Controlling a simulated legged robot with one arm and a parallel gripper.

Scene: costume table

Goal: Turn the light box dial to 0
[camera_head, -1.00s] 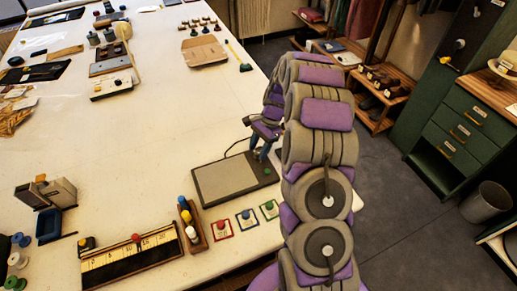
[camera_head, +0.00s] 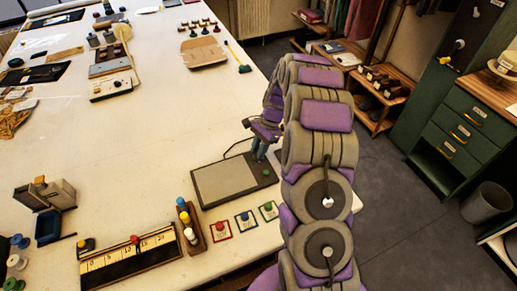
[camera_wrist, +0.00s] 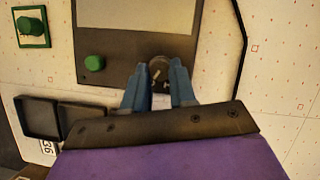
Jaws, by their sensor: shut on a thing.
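The light box (camera_head: 225,181) is a flat dark panel with a pale grey surface, lying near the table's right edge. In the wrist view, part of the light box (camera_wrist: 135,14) fills the top middle. Its dark round dial (camera_wrist: 159,70) has a pale pointer mark and sits at the box's edge. My gripper (camera_wrist: 160,80) is shut on the dial, one blue finger on each side. In the head view, my gripper (camera_head: 260,151) reaches down to the box's far right corner. The dial is hidden there, and I cannot read its scale.
A green knob (camera_wrist: 94,62) sits on the box beside the dial. Red, blue and green button cards (camera_head: 245,219) and a rack of small bottles (camera_head: 190,227) lie in front. A cable runs from the box. Black trays (camera_wrist: 38,118) lie close to my gripper.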

